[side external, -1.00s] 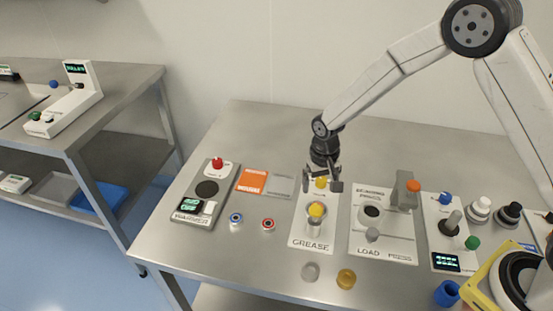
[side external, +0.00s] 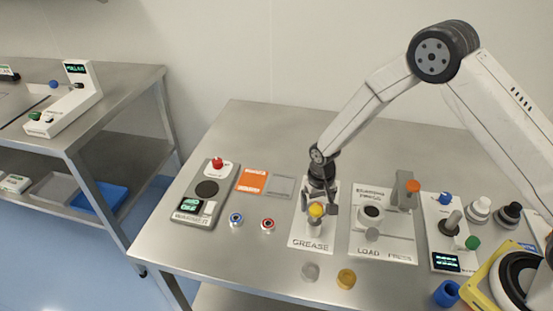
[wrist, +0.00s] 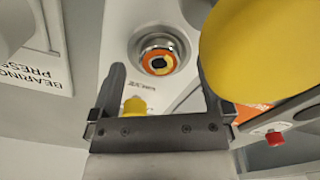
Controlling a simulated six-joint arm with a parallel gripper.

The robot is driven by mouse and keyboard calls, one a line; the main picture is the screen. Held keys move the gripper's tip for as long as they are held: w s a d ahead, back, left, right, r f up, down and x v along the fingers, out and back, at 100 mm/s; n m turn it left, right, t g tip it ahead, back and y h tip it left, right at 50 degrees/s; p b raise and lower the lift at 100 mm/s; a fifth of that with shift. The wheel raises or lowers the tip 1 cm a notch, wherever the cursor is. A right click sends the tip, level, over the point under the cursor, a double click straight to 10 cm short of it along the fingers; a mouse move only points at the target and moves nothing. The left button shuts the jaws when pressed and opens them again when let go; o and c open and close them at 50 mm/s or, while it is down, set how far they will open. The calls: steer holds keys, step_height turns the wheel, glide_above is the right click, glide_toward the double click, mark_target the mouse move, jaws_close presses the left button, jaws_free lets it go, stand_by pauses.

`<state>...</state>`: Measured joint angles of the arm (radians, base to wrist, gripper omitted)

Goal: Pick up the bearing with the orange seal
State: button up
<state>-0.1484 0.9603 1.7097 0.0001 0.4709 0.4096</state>
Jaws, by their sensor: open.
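A bearing with an orange ring and dark centre (wrist: 159,62) sits in a round metal cup on the white grease station in the wrist view. My gripper (wrist: 163,95) is open, with one finger on each side of the view and the bearing beyond the gap between them. In the side view my gripper (side external: 318,205) is low over the grease station (side external: 311,243), close to its yellow knob (side external: 316,210). I cannot make out the orange seal in the side view. A large yellow shape (wrist: 258,50) fills the wrist view's upper right, near the camera.
Blue-ringed (side external: 236,219) and red-ringed (side external: 268,225) parts stand left of the grease station. The bearing press (side external: 384,246) is close on the right. An orange mat (side external: 252,181) lies at the back left. A yellow cap (side external: 346,279) and grey disc (side external: 310,271) lie in front.

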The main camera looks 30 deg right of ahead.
steer(key=shift+f, duration=0.2)
stand_by(0.4)
jaws_close()
steer(key=shift+r, duration=3)
